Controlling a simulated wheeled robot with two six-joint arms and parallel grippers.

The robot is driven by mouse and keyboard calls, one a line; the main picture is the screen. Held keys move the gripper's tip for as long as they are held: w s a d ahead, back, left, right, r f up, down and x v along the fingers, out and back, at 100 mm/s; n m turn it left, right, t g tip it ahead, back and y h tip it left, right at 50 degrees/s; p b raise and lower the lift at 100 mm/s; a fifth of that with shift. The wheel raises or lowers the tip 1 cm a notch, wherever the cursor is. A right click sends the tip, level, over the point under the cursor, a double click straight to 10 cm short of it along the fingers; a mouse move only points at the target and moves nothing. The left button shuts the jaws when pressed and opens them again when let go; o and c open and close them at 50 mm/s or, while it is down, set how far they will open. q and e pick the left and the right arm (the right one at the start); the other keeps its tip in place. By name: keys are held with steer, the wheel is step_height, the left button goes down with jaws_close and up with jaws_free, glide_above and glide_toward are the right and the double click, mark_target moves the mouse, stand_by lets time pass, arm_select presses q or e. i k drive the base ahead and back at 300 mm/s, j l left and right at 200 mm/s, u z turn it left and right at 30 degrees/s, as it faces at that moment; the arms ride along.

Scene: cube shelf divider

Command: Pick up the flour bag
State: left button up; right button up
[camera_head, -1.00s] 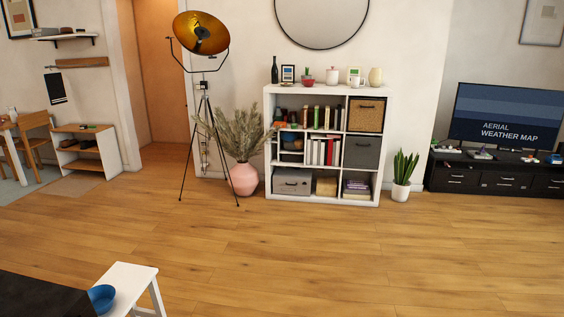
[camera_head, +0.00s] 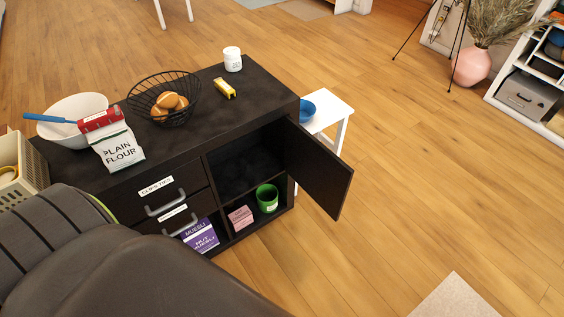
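The flour bag (camera_head: 118,150) is white with the words PLAIN FLOUR and a red band at its top. It is at the front left of the black cabinet (camera_head: 235,113), in front of a white bowl (camera_head: 72,108) that holds a tool with a blue handle (camera_head: 48,118). The bag's upper part overlaps the bowl in the picture, and I cannot tell whether they touch. Neither of my grippers is in view.
A wire basket of bread rolls (camera_head: 165,100), a yellow item (camera_head: 224,89) and a white jar (camera_head: 233,59) stand on the cabinet. An open cabinet door (camera_head: 317,170) juts right.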

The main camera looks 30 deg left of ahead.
mark_target(115, 143)
steer(key=i+l+u, duration=0.1)
steer(key=u, duration=0.35)
steer(key=i+l+u, duration=0.1)
steer(key=l+u, duration=0.15)
steer(key=u, duration=0.25)
steer(key=l+u, duration=0.15)
steer(key=u, duration=0.3)
steer(key=l+u, duration=0.25)
steer(key=u, duration=0.25)
steer(key=l+u, duration=0.15)
steer(key=l, duration=0.3)
steer(key=k+l+u, duration=0.15)
steer(key=l, duration=0.25)
steer(key=l+u, duration=0.1)
steer(key=l, duration=0.35)
steer(key=k+l+u, duration=0.15)
steer(key=l, duration=0.25)
steer(key=k+l+u, duration=0.15)
steer(key=l, duration=0.25)
steer(key=k+l+u, duration=0.15)
steer(key=l, duration=0.25)
steer(key=i+l+u, duration=0.1)
steer(key=l, duration=0.2)
steer(key=i+l+u, duration=0.1)
steer(key=l, duration=0.25)
steer(key=i+l+u, duration=0.1)
steer(key=i+l, duration=0.15)
steer(key=i+l+u, duration=0.2)
steer(key=i+l, duration=0.1)
steer(key=l, duration=0.1)
